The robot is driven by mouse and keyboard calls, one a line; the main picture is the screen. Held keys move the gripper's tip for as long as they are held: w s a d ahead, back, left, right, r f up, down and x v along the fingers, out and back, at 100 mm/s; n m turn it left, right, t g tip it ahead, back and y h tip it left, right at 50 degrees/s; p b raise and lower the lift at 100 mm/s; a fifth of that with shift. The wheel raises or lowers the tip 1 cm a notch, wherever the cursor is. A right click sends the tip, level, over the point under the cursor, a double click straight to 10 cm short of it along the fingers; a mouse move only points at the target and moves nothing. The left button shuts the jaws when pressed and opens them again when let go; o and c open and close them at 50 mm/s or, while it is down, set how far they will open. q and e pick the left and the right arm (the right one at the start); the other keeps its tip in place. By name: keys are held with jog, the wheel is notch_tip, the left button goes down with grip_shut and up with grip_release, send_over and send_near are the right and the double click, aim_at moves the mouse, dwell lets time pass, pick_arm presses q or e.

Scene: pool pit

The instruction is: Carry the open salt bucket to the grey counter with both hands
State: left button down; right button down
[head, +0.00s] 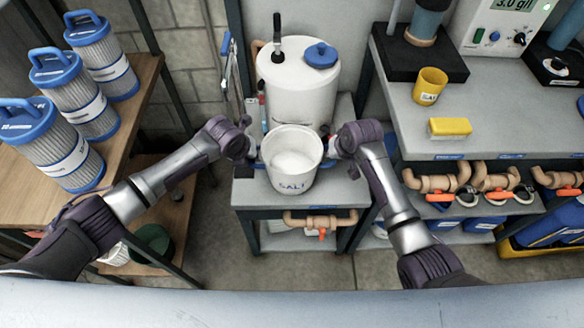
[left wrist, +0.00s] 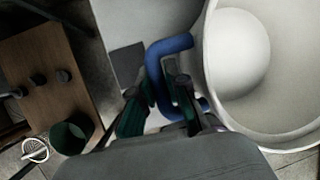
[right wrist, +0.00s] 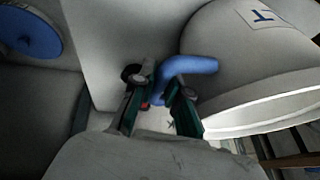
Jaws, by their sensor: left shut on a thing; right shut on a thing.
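The open white salt bucket (head: 291,178) has a partly visible SALT label and a white mound of salt inside. It is upright, over or on a small grey bench (head: 345,193); I cannot tell whether it touches. My left gripper (head: 254,155) is shut on its left blue handle (left wrist: 158,62). My right gripper (head: 331,154) is shut on its other blue handle (right wrist: 188,66). The fingers show close up in the left wrist view (left wrist: 158,90) and right wrist view (right wrist: 160,88). The larger grey counter (head: 490,110) stands at the right.
A white tank (head: 298,85) with a blue cap stands right behind the bucket. A wooden shelf (head: 130,130) with filter cartridges (head: 72,95) is at left.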

pick_arm(q)
jog(key=shift+w+r, duration=0.1)
jog(key=shift+r, duration=0.1)
pick_arm(e)
jog(key=shift+w+r, duration=0.1)
jog(key=shift+r, duration=0.05)
